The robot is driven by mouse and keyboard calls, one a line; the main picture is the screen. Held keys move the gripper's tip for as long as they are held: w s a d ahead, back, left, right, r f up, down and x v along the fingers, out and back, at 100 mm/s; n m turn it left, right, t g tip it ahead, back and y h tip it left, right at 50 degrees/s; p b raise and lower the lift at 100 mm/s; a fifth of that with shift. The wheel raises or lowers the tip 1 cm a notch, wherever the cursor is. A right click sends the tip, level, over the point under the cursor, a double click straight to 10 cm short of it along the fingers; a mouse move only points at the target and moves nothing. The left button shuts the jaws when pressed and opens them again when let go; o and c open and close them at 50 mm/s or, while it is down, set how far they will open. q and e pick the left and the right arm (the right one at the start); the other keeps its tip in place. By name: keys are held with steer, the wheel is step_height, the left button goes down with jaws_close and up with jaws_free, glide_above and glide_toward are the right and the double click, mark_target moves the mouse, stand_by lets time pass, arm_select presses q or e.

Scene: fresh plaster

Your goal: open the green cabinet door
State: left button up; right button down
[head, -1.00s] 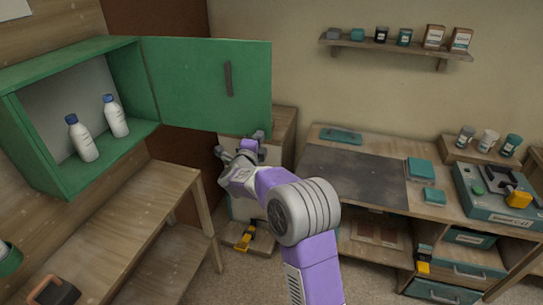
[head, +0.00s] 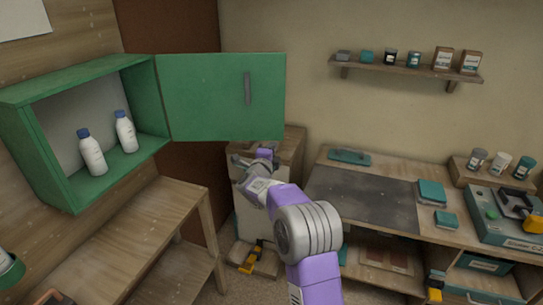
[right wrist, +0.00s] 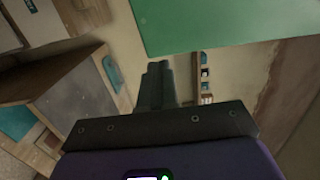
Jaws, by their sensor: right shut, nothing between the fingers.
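The green cabinet (head: 75,190) is fixed to the left wall. Its green door (head: 215,100) stands swung wide open to the right, with a dark vertical handle (head: 247,88) on the face I see. The door also shows at the top of the right wrist view (right wrist: 220,22). Two white bottles with blue caps, a left one (head: 93,155) and a right one (head: 126,133), stand inside. My right gripper (head: 238,160) is below the door, apart from the handle. In the right wrist view its fingers (right wrist: 158,68) are together and empty. My left gripper is not in view.
A wooden bench (head: 125,225) stands below the cabinet. A wooden cabinet (head: 290,150) is behind my right gripper. A workbench (head: 400,235) with a dark mat fills the right, under a wall shelf (head: 405,70) with small containers. Bare floor shows between the benches.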

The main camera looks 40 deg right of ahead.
steer(key=s+d+b+v, duration=0.1)
steer(key=s+d+v, duration=0.1)
steer(key=v, duration=1.1)
steer(key=shift+s+a, duration=0.2)
steer(key=shift+s, duration=0.3)
steer(key=w+a+f+n+y, duration=0.1)
steer(key=a+f+n+y, duration=0.5)
steer(key=f, duration=0.7)
steer(key=w+a+f+n+y, duration=0.1)
steer(key=a+f+n+y, duration=0.3)
steer(key=a+f+n, duration=0.65)
steer(key=s+a+f+n+g+y, duration=0.2)
steer(key=s+a+f, duration=0.25)
steer(key=f, duration=0.35)
steer(key=s+a+f+n+g+y, duration=0.1)
steer(key=s+a+f+g+y, duration=0.15)
steer(key=s+f, duration=0.45)
steer(key=s+a+f+n+g+y, duration=0.2)
steer(key=s+a+f+n, duration=0.1)
steer(key=s, duration=0.4)
steer(key=s+a+f+n+g+y, duration=0.2)
steer(key=s+a+f+n+g, duration=0.1)
steer(key=s+a+f, duration=0.2)
steer(key=s+a, duration=0.2)
steer(key=s, duration=0.1)
steer(key=shift+s+f, duration=0.3)
steer(key=shift+f, duration=0.1)
steer(key=shift+n+g, duration=0.25)
